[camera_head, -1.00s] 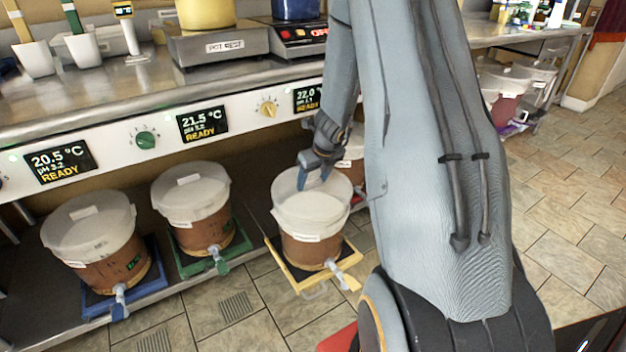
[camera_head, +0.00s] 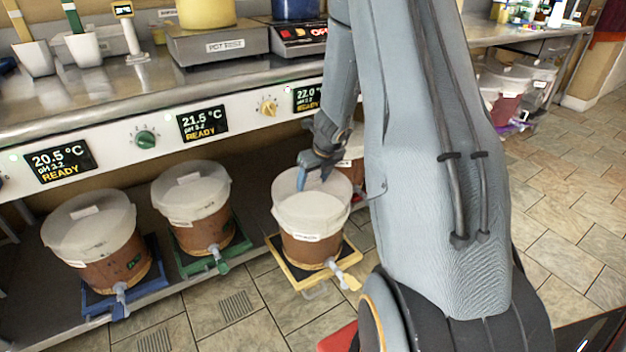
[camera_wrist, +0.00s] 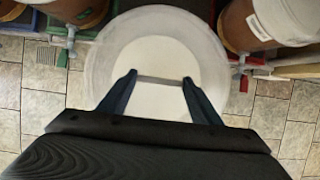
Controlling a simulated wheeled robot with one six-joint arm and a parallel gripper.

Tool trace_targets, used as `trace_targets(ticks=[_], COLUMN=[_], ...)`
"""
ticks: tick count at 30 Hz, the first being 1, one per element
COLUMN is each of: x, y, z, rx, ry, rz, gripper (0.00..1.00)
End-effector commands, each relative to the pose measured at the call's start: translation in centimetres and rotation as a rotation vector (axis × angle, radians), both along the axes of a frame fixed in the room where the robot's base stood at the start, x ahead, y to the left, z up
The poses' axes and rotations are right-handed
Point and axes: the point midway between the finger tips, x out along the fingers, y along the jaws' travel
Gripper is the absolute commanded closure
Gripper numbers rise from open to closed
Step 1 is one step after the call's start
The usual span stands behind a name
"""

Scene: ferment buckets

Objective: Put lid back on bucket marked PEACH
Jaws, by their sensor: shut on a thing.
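A bucket (camera_head: 308,247) with brown contents stands on a yellow tray (camera_head: 292,283), pulled forward of the shelf. Its label is too small to read. A whitish lid (camera_head: 325,205) sits over the top of this bucket. My gripper (camera_head: 308,180) reaches down from above at the lid's back part. In the wrist view, my gripper's two blue fingers (camera_wrist: 160,80) are on either side of a thin handle bar on the round lid (camera_wrist: 160,30), shut on it. The lid's rim looks level with the bucket's top; whether it is seated I cannot tell.
Lidded buckets stand to the left on a blue tray (camera_head: 88,305) and a green tray (camera_head: 185,266). Another bucket is partly hidden behind my arm. A steel counter (camera_head: 110,95) with a control panel overhangs the shelf. Tiled floor (camera_head: 565,215) is clear at the right.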

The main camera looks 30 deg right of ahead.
Motion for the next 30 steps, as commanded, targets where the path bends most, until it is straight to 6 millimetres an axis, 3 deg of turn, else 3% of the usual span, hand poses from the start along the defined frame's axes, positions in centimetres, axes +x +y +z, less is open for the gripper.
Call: trace_targets(ticks=[26, 27, 30], x=[0.03, 0.03, 0.03], y=[-0.01, -0.01, -0.01], z=[-0.01, -0.01, -0.01], rx=[0.000, 0.000, 0.000], ry=[0.000, 0.000, 0.000], rz=[0.000, 0.000, 0.000], gripper=[0.68, 0.40, 0.23])
